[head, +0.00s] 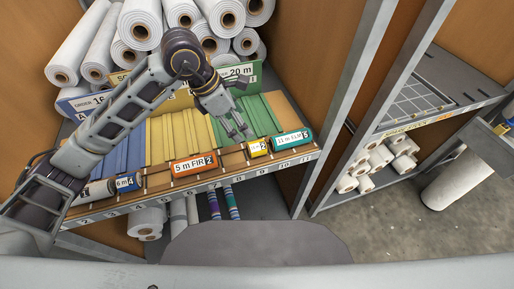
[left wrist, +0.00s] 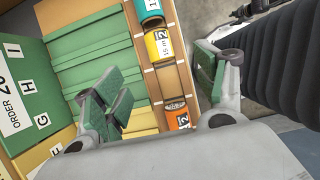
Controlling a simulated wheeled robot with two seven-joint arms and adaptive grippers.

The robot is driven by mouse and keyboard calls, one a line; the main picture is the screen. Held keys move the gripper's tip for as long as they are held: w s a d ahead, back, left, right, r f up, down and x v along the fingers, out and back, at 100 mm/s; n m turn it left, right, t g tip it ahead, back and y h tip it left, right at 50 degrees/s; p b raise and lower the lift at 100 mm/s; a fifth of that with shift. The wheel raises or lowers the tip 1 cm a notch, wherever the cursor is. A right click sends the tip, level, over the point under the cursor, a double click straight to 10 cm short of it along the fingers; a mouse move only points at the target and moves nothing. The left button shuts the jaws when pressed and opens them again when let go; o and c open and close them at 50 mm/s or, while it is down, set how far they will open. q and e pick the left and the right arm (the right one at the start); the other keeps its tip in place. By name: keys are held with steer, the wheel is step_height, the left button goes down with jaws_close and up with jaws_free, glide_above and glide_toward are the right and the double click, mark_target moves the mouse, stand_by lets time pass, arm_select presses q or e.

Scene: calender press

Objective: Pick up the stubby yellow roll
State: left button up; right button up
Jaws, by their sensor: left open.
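The stubby yellow roll (head: 258,148) lies on the front ledge of the shelf, between the longer orange roll and the teal roll. It also shows in the left wrist view (left wrist: 158,47), with a "2" on its label. My left gripper (head: 239,131) is open and empty, above the shelf just behind and left of the yellow roll. In the left wrist view its two fingers (left wrist: 163,85) stand wide apart on either side of the ledge, with the yellow roll a little beyond the gap. My right gripper is in neither view.
The orange roll (head: 194,164) and the teal roll (head: 292,139) flank the yellow one along the numbered ledge (head: 225,178). White rolls are stacked behind. A metal post (head: 341,105) stands right of the shelf.

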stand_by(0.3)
arm_select(q)
glide_above(254, 144)
steer(key=s+a, duration=0.1)
steer(key=a, duration=0.1)
step_height(254, 144, down, 7)
steer(key=shift+d+r+p, duration=0.15)
steer(key=shift+r+p, duration=0.05)
steer(key=shift+p, duration=0.2)
steer(key=shift+w+d+f, duration=0.1)
steer(key=shift+d+f, duration=0.15)
steer(key=shift+f, duration=0.55)
steer(key=shift+p+x, duration=0.45)
steer(key=shift+x, duration=0.45)
steer(key=shift+p+x, duration=0.3)
steer(key=shift+x, duration=1.25)
steer(key=shift+w+a+f, duration=0.1)
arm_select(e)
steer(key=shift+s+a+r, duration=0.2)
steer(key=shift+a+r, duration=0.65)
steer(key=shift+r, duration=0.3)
arm_select(q)
steer(key=shift+c, duration=0.2)
